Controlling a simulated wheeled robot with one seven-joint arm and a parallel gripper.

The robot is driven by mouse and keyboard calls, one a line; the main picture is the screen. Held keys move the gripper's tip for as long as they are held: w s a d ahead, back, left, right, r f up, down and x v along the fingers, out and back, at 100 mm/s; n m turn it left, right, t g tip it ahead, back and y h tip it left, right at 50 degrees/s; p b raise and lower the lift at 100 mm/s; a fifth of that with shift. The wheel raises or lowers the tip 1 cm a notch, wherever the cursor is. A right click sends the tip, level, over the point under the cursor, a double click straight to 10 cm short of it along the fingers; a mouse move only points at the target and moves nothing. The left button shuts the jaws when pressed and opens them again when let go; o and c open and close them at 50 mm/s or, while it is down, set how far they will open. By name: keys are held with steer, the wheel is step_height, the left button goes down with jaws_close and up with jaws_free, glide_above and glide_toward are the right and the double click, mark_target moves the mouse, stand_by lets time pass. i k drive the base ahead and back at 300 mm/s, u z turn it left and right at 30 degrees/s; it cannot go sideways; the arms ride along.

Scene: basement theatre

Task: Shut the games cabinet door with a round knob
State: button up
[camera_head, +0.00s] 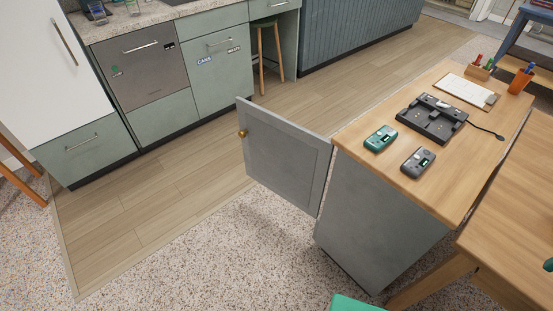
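The games cabinet is a grey cabinet (375,225) with a wooden top (470,140), right of the middle in the head view. Its grey panelled door (287,165) stands wide open, jutting left from the cabinet's left edge over the floor. A round brass knob (243,133) sits near the door's free left edge. The cabinet's opening and inside are hidden behind the door and the cabinet side. My gripper is not in view, and nothing visible touches the door.
Two handheld devices (381,138), a dark charging tray (432,118), a clipboard (466,91) and pen holders (520,80) rest on the cabinet top. A wooden table (515,225) stands at right. Speckled carpet (200,260) left of the door is clear. Green kitchen units (165,115) line the back.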

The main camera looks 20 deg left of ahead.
mark_target(293, 161)
steer(key=u, duration=2.15)
steer(key=k, duration=0.8)
steer(key=z, duration=0.7)
steer(key=i, duration=1)
